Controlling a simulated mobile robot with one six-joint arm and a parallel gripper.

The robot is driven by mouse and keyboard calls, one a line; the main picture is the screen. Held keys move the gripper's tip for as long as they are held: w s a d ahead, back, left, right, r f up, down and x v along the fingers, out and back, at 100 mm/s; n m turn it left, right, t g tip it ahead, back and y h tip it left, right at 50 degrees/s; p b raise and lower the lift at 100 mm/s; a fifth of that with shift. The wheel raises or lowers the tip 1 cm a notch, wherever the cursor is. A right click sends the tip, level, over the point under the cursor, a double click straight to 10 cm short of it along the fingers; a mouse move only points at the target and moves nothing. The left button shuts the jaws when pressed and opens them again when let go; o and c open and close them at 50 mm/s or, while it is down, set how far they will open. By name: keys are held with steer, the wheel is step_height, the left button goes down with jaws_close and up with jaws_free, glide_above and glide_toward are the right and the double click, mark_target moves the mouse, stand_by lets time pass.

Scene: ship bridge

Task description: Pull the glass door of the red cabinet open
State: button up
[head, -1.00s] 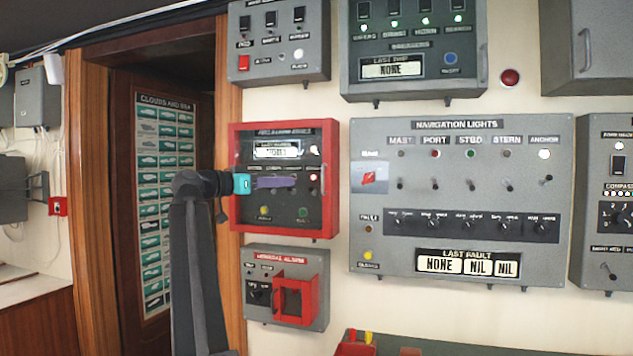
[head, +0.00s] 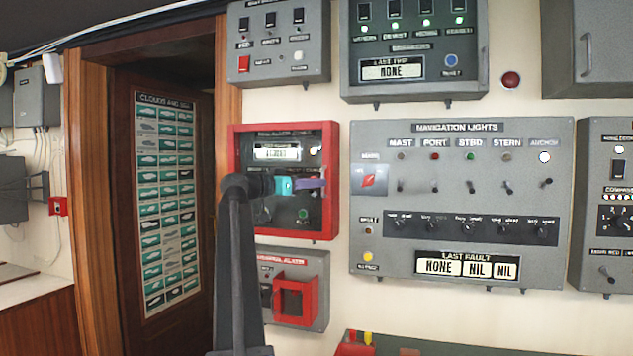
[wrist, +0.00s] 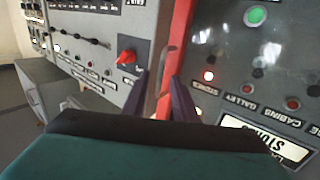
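The red cabinet (head: 235,205) hangs on the wall beside the doorway. Its glass door (head: 284,221) looks shut, with lamps and a display behind the glass. My gripper (head: 318,185) is at the cabinet's right edge, and my arm covers part of the front. In the wrist view, the red frame (wrist: 181,40) runs up between the dark fingers, beside a slim grey handle (wrist: 167,62). My gripper (wrist: 160,80) is open, one finger on each side of the handle. I cannot tell whether either finger touches it.
The navigation lights panel (head: 462,265) is close to the right of the cabinet. A grey alarm box (head: 321,262) with a red guard hangs below. Other panels (head: 277,80) hang above. The doorway with a cloud chart (head: 166,200) is to the left.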

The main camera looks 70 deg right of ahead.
steer(key=shift+x, duration=1.1)
jaws_close()
stand_by(0.7)
